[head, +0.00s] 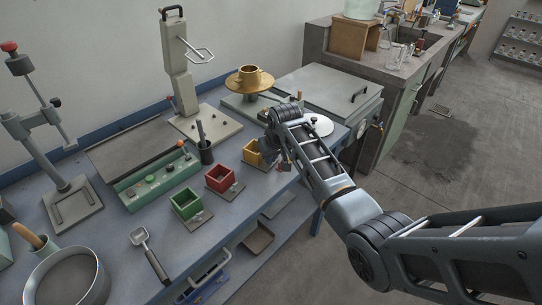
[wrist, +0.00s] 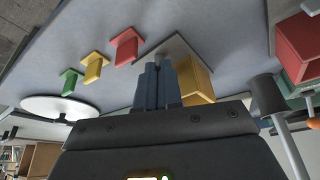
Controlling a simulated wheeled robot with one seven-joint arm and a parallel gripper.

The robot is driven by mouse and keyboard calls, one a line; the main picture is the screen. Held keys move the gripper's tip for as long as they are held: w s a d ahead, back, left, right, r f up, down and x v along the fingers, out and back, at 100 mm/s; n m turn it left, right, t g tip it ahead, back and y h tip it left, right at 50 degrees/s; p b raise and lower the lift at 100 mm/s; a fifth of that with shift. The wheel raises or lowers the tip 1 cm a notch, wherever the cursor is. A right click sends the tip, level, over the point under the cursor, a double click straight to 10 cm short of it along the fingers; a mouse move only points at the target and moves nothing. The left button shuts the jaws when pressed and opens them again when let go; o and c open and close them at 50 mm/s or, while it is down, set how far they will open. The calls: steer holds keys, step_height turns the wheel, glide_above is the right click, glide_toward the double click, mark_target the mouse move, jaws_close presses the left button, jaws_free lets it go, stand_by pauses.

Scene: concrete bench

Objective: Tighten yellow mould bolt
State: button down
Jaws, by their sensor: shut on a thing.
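The yellow mould (head: 252,153) is an open-topped box on the bench, partly covered by my gripper (head: 284,165). In the wrist view the yellow mould (wrist: 195,82) is just right of my gripper (wrist: 158,70), whose fingers are close together over the grey base plate (wrist: 176,46) beside it. The fingers appear shut on the yellow mould's bolt. The bolt itself is hidden between them, so its turn cannot be seen. The red mould (head: 220,177) and green mould (head: 185,203) stand in a row to the left, each with a small bolt on its plate.
Small red (wrist: 126,47), yellow (wrist: 95,67) and green (wrist: 70,82) pieces lie near a white disc (wrist: 60,107). A dark cup with a rod (head: 205,150) stands behind the moulds.

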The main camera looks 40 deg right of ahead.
steer(key=c, duration=1.3)
jaws_free()
steer(key=shift+d+n, duration=0.1)
steer(key=shift+n, duration=0.2)
